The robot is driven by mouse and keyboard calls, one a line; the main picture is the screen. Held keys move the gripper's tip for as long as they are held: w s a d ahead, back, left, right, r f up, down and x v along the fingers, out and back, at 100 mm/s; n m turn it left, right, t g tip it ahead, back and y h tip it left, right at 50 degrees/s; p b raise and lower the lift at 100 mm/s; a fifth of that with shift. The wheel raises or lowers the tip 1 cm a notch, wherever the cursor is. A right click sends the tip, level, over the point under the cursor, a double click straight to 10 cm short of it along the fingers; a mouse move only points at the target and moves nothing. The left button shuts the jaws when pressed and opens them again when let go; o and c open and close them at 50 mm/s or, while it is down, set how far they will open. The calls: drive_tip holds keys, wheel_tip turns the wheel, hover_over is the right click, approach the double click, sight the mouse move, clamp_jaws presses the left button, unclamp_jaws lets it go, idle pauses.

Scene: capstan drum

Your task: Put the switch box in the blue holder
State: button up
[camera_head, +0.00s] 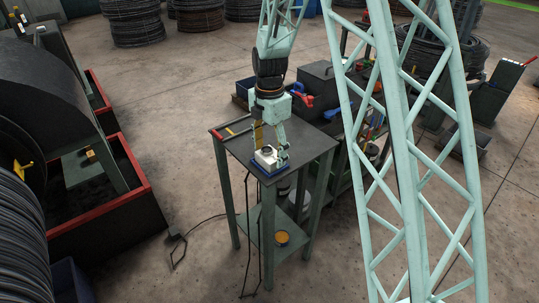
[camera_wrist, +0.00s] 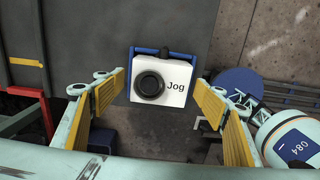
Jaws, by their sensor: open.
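The switch box (camera_wrist: 171,83) is white with a black round knob and the word "Jog". In the wrist view it sits at the blue holder (camera_wrist: 136,50), whose blue edges show around its far side. In the head view the switch box (camera_head: 266,155) is on the blue holder (camera_head: 271,171) at the near corner of the table. My gripper (camera_wrist: 163,105) is open, with one yellow-padded finger left of the box and one right of it, apart from it in the wrist view. In the head view my gripper (camera_head: 269,150) is right at the box. How deep the box sits is hidden.
The dark table (camera_head: 312,142) has a red-handled tool (camera_head: 231,131) at its left. A bench with clutter stands behind it to the right. A red-edged bin (camera_head: 142,178) stands to the left. A cable hangs beside the table legs.

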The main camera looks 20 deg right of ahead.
sight(270, 155)
wheel_tip(270, 155, up, 11)
idle(0.6)
idle(0.7)
